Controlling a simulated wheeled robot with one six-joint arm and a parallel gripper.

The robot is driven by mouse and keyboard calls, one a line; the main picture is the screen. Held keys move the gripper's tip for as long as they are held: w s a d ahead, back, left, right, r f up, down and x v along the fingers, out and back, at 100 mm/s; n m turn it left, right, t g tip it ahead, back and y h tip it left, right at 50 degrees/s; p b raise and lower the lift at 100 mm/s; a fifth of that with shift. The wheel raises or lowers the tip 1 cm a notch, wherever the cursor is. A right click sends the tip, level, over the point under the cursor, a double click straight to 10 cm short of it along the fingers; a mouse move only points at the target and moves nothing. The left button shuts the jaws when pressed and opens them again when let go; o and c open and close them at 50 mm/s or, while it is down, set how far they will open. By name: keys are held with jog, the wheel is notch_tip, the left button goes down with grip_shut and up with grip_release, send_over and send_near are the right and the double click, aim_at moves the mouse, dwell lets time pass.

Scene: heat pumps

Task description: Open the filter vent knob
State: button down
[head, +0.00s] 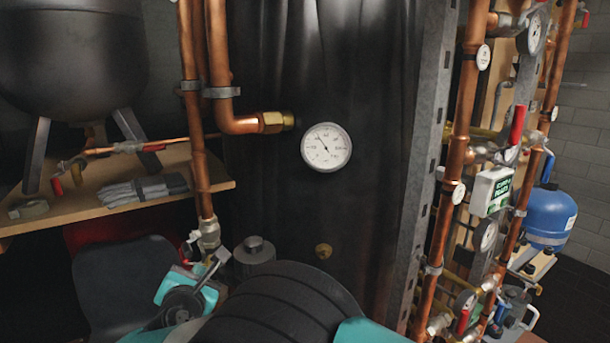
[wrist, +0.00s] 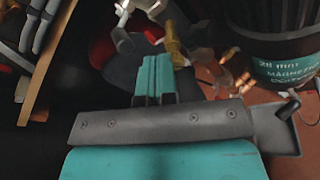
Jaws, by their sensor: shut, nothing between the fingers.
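The filter is a dark ribbed canister (head: 254,262) left of centre in the head view, with a small round cap (head: 253,243) on top that looks like the vent knob. In the wrist view the canister (wrist: 285,42) stands at the upper right with a teal "28 mm magnetic" label; its top is cut off there. My gripper (head: 208,272) is just left of the canister in the head view. Its teal fingers are together and empty in the wrist view (wrist: 155,72), left of the canister and apart from it. I cannot tell the knob's turn position.
A copper pipe (head: 202,180) with a valve (head: 208,233) runs down close to my gripper. A wooden shelf (head: 120,206) with gloves (head: 145,190) is at left. A dark tank (head: 350,220) with a gauge (head: 326,147) stands behind. A brass fitting (wrist: 174,46) lies beyond my fingertips.

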jog(key=s, duration=0.3)
jog(key=shift+s+f, duration=0.2)
